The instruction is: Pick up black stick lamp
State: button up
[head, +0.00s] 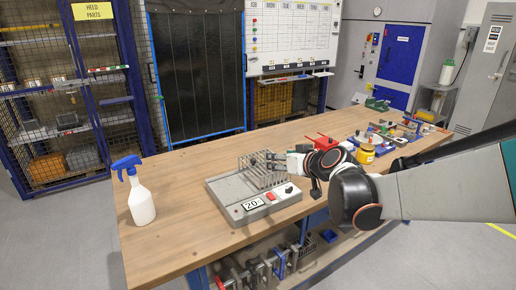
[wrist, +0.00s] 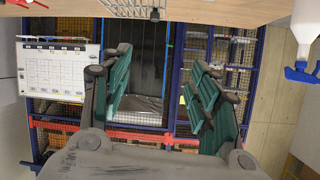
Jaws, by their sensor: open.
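My gripper (head: 274,161) hangs over the bench beside the wire rack of the grey jig in the head view. In the wrist view its two green-padded fingers (wrist: 160,62) are spread apart, with nothing held between them. I cannot pick out the black stick lamp for certain in either view. Small items crowd the right part of the bench, partly behind my arm, and are too small to tell apart. A small black piece (wrist: 155,14) shows beside the wire rack in the wrist view; I cannot tell what it is.
The grey jig (head: 228,197) carries a "20" label and a red button. A white spray bottle (head: 141,203) with a blue head stands at left. A red tool (head: 320,142) and a yellow jar (head: 365,154) lie rightward. The wooden bench (head: 180,170) is clear between bottle and jig.

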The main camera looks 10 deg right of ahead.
jog(key=w+d+f+t+h+p, duration=0.1)
jog(key=w+d+f+t, duration=0.1)
jog(key=w+d, duration=0.55)
jog(key=w+d+f+m+t+h+p, duration=0.1)
jog(key=w+d+f+m+t+h, duration=0.15)
jog(key=d+f, duration=0.45)
jog(key=w+d+f+m+t+h+p, duration=0.1)
jog(key=w+d+f+h, duration=0.2)
jog(key=d+f, duration=0.45)
jog(key=shift+n, duration=0.25)
jog(key=shift+w+d+r+b, duration=0.35)
jog(key=shift+w+d+b, duration=0.25)
jog(key=shift+w, duration=1.75)
jog(key=shift+w+d+r+b, duration=0.3)
jog(key=shift+w+d+b, duration=0.3)
jog(key=shift+w, duration=1.7)
jog(key=shift+w+d+r+b, duration=0.4)
jog(key=shift+w+b, duration=0.25)
jog(key=shift+w, duration=1.7)
grip_shut()
